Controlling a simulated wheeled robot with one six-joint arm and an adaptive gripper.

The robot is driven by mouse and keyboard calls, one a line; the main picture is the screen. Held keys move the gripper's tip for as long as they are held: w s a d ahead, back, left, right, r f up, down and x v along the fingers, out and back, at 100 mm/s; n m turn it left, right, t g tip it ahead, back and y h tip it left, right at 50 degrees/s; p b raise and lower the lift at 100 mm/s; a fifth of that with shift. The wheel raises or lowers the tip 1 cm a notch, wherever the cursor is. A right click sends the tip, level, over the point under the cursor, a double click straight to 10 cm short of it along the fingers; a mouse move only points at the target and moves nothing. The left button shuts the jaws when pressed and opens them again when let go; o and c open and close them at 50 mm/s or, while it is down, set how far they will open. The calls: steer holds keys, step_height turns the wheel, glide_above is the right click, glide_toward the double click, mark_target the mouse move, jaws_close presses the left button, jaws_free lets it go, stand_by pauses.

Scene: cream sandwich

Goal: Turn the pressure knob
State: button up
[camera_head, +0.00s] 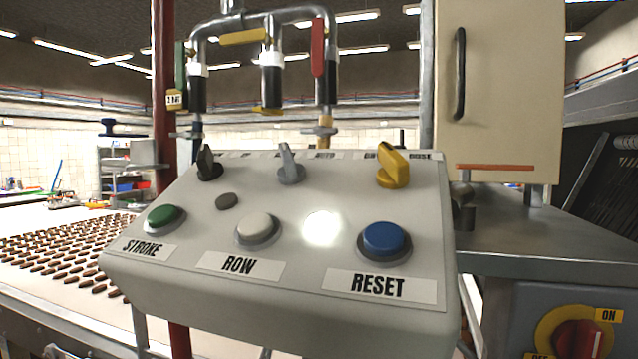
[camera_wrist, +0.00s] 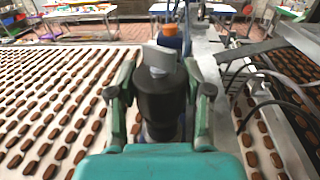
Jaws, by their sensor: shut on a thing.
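In the wrist view, my gripper (camera_wrist: 160,80) is shut on a black cylindrical knob (camera_wrist: 163,102), with one green-grey finger on each side. A light grey block-like piece (camera_wrist: 159,58) shows at the knob's far end. No pressure label is readable on it, so I cannot tell for sure that it is the pressure knob. My gripper and this knob cannot be made out in the head view. The head view shows a panel with a black knob (camera_head: 208,164), a grey knob (camera_head: 290,163) and a yellow knob (camera_head: 393,166).
Below those knobs are green (camera_head: 164,216), white (camera_head: 257,228) and blue (camera_head: 384,239) buttons and a bright lamp (camera_head: 322,228). Pipes with valve handles (camera_head: 318,47) rise behind. A red ON/OFF switch (camera_head: 580,338) is at lower right. Brown bars cover the conveyor (camera_wrist: 60,80).

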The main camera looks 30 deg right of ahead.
steer(key=shift+d+f+y, duration=0.1)
steer(key=shift+y, duration=0.2)
steer(key=shift+n+t+y, duration=1.1)
steer(key=shift+n+y, duration=0.1)
steer(key=o, duration=1.2)
steer(key=shift+v, duration=3.75)
